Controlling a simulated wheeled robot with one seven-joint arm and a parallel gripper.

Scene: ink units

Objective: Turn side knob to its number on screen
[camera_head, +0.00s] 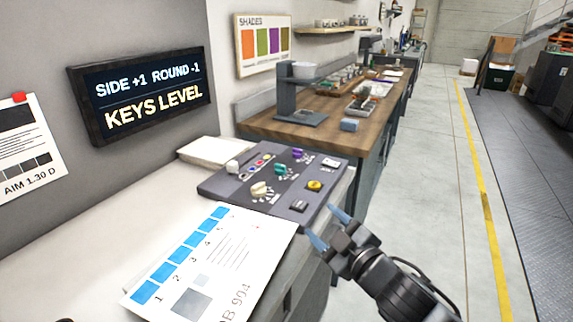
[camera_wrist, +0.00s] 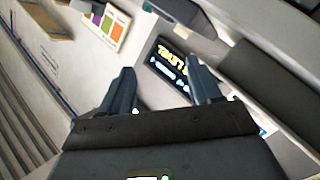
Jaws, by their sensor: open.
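The wall screen (camera_head: 142,92) reads "SIDE +1 ROUND -1" above "KEYS LEVEL". It also shows, turned, between my fingers in the wrist view (camera_wrist: 170,66). The dark control panel (camera_head: 225,187) lies on the pale counter. It carries a cream knob (camera_head: 260,189), a teal knob (camera_head: 281,169), a purple knob (camera_head: 298,154), a pale knob at its left (camera_head: 232,167) and a round yellow control (camera_head: 314,185). I cannot tell which is the side knob, and the scale marks are too small to read. My gripper (camera_head: 327,227) is open and empty, right of the panel's near edge, touching no knob.
A printed sheet (camera_head: 250,245) with blue patches lies in front of the panel. A pale tray (camera_head: 208,150) is behind it. A wooden bench (camera_head: 340,107) with a grey stand (camera_head: 288,95) extends beyond. The floor at right (camera_head: 440,170) is clear.

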